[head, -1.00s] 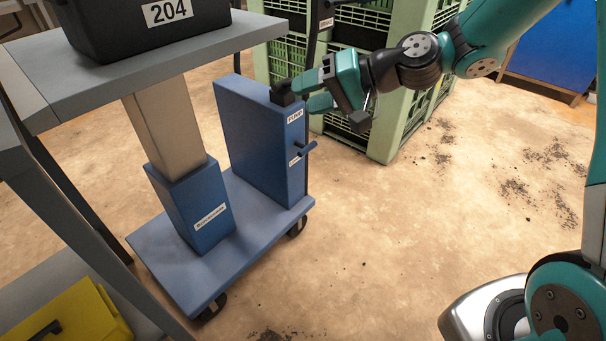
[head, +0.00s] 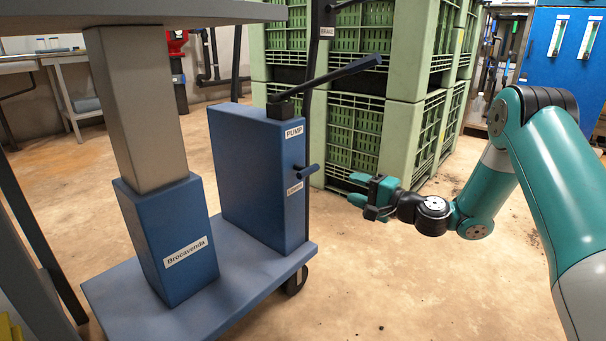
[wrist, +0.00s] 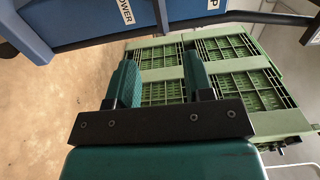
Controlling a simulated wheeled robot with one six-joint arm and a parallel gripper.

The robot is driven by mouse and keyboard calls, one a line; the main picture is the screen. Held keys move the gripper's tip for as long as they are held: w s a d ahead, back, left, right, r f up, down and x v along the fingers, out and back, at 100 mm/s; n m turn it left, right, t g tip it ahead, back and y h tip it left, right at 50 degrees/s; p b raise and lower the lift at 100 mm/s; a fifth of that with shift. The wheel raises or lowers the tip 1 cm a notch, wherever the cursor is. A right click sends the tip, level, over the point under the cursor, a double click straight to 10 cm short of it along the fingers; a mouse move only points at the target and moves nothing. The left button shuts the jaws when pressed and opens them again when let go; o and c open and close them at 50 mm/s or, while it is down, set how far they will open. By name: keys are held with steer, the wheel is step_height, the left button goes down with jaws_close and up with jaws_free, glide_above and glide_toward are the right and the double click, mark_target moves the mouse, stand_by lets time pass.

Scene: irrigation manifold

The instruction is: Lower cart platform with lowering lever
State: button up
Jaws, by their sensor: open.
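The blue pump box (head: 262,185) stands on the cart's blue base (head: 205,300). A short blue lowering lever (head: 308,171) sticks out of its narrow face, above a small label and below the PUMP label. The long black pump handle (head: 335,77) slants up to the right from the box top. The grey cart platform (head: 190,12) rests on a column over the base. My gripper (head: 357,189) is open and empty, right of the lever and apart from it, pointing toward the box. In the wrist view, the lever (wrist: 161,14) shows beyond the fingertips, partly cut off.
Stacked green crates (head: 405,125) stand close behind my gripper. A black upright pole (head: 310,70) rises behind the box. A blue cabinet (head: 560,60) is at the back right. The floor right of the cart is clear.

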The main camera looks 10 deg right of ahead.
mark_target(311, 172)
steer(key=p+x, duration=1.1)
steer(key=x, duration=0.4)
steer(key=shift+w+a+f, duration=0.1)
steer(key=shift+a+f, duration=0.05)
steer(key=shift+a, duration=0.1)
steer(key=shift+w+a, duration=0.35)
steer(key=shift+w, duration=0.25)
jaws_close()
